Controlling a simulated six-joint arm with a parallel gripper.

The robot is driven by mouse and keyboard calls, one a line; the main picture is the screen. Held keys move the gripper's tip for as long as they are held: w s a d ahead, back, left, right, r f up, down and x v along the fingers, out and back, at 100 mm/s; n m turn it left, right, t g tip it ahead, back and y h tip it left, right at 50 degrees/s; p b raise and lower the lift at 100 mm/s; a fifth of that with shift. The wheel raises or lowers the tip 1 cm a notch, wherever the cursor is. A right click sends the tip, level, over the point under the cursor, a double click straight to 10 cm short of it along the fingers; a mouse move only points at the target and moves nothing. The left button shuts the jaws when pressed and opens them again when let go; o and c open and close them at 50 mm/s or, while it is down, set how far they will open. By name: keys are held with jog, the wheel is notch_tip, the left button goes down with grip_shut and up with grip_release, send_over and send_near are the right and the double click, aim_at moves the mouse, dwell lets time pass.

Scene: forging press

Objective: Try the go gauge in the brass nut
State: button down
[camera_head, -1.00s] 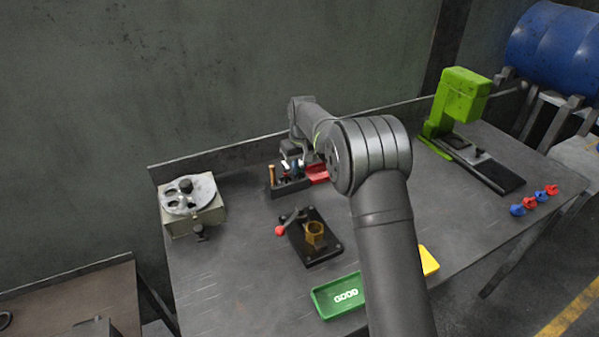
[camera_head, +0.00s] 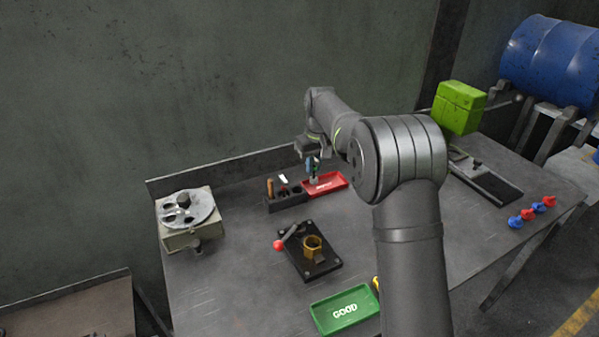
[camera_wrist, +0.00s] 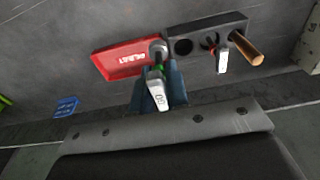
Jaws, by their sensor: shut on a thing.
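My gripper (camera_head: 313,165) is shut on the go gauge and holds it above the red tray's left end, beside the black rack. In the wrist view the go gauge (camera_wrist: 157,90) shows a pale tag marked GO and a green band between the bluish fingers; its far end is a grey cylinder. The brass nut (camera_head: 313,246) sits in a black clamp fixture (camera_head: 325,267) with a red-knobbed lever (camera_head: 279,244), in front of the rack and apart from the gauge. The nut's bore faces up.
The black rack (camera_head: 287,202) holds a red-banded gauge (camera_wrist: 221,55) and a wooden-handled tool (camera_wrist: 246,48). The red tray (camera_head: 334,186) lies beside it. A green GOOD tray (camera_head: 345,311) is in front.

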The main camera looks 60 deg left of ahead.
jog(key=w+d+r, duration=0.4)
send_over(312, 247)
jog(key=shift+f, duration=2.5)
jog(key=shift+f, duration=1.55)
jog(key=shift+r, duration=0.35)
jog(key=shift+r, duration=1.15)
jog(key=shift+r, duration=0.2)
notch_tip(312, 247, up, 4)
